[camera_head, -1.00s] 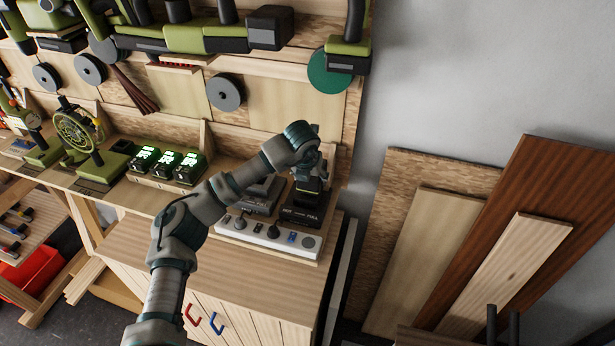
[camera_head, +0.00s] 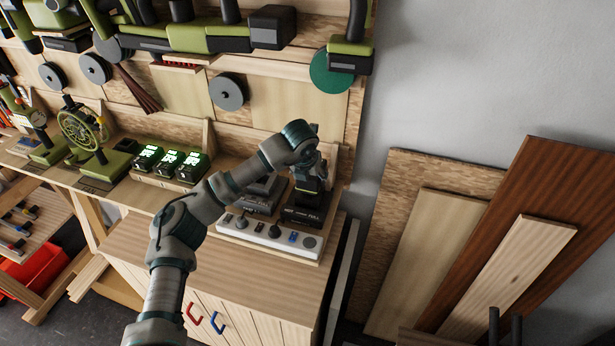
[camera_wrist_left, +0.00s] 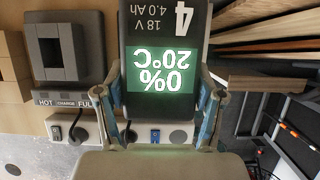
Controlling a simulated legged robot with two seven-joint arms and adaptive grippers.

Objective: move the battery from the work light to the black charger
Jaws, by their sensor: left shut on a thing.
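My left gripper (camera_head: 312,172) is shut on the battery, above the right one of two dark chargers. In the left wrist view the battery (camera_wrist_left: 161,40) is between the two fingers (camera_wrist_left: 162,118), its lit green screen reading 0% and 20°C. The right charger (camera_head: 301,216) shows below the gripper in the head view. The head view does not show whether the battery is seated in it or just above. The other charger (camera_head: 262,193) stands left of it, empty; it also shows in the left wrist view (camera_wrist_left: 63,48). I cannot tell which device is the work light. My right gripper is out of view.
A white power strip (camera_head: 268,235) with plugs and switches lies in front of the chargers. Several batteries with lit green screens (camera_head: 168,164) stand to the left, beside a green caged device (camera_head: 82,128). The cabinet top (camera_head: 160,240) is mostly clear. Boards (camera_head: 480,230) lean at right.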

